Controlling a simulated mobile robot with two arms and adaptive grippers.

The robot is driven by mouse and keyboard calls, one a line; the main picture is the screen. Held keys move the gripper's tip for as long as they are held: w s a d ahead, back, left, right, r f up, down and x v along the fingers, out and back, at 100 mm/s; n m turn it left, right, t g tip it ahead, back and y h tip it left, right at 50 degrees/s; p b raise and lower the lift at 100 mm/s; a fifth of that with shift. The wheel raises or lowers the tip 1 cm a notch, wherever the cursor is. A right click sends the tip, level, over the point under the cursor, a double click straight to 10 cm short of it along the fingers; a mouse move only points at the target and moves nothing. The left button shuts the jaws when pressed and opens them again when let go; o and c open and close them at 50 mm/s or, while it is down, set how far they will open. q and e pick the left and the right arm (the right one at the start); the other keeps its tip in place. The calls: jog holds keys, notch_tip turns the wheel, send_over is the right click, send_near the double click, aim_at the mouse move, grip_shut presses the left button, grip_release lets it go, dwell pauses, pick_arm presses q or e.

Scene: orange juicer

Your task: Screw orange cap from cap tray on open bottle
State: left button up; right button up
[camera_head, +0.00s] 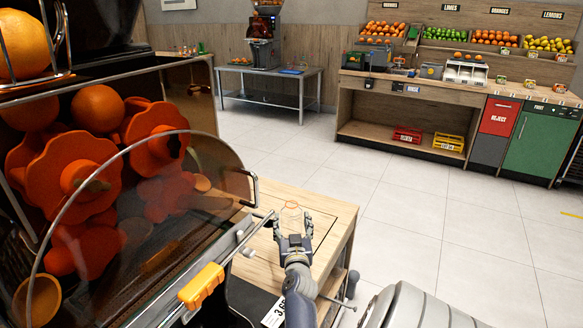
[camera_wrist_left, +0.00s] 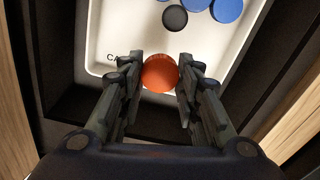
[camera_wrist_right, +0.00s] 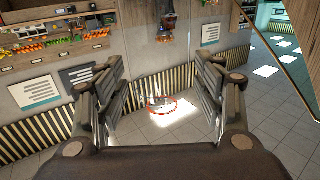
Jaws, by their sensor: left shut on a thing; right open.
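In the left wrist view, a round orange cap (camera_wrist_left: 160,73) sits between the fingertips of my left gripper (camera_wrist_left: 159,80), which is shut on it. It is at the near edge of the white cap tray (camera_wrist_left: 122,40); I cannot tell whether it is lifted clear. My left gripper does not show in the head view. In the head view, my right gripper (camera_head: 294,236) is open at the wooden stand, with a clear bottle (camera_head: 291,213) at its fingers. In the right wrist view, a reddish-orange ring (camera_wrist_right: 163,106) shows between the open fingers; the clear body is hard to make out.
The tray also holds a black cap (camera_wrist_left: 175,18) and blue caps (camera_wrist_left: 227,9). A large juicer with orange rollers (camera_head: 75,178) and a clear cover fills the left of the head view. The wooden stand (camera_head: 335,236) is beside it. Open tiled floor lies beyond.

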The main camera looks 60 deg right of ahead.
pick_arm(q)
notch_tip(320, 180, down, 2)
jog(key=shift+f+b, duration=0.25)
jog(key=shift+b, duration=0.5)
pick_arm(e)
notch_tip(320, 180, down, 2)
jog(key=shift+f, duration=0.15)
pick_arm(q)
jog(key=shift+f, duration=0.2)
pick_arm(e)
jog(key=shift+w+d, duration=0.1)
jog(key=shift+d, duration=0.05)
jog(key=shift+w+d, duration=0.3)
jog(key=shift+d, duration=0.1)
pick_arm(q)
notch_tip(320, 180, down, 3)
jog(key=b, duration=0.3)
jog(key=shift+r, duration=0.1)
pick_arm(e)
jog(key=x, duration=0.6)
jog(key=shift+c, duration=0.6)
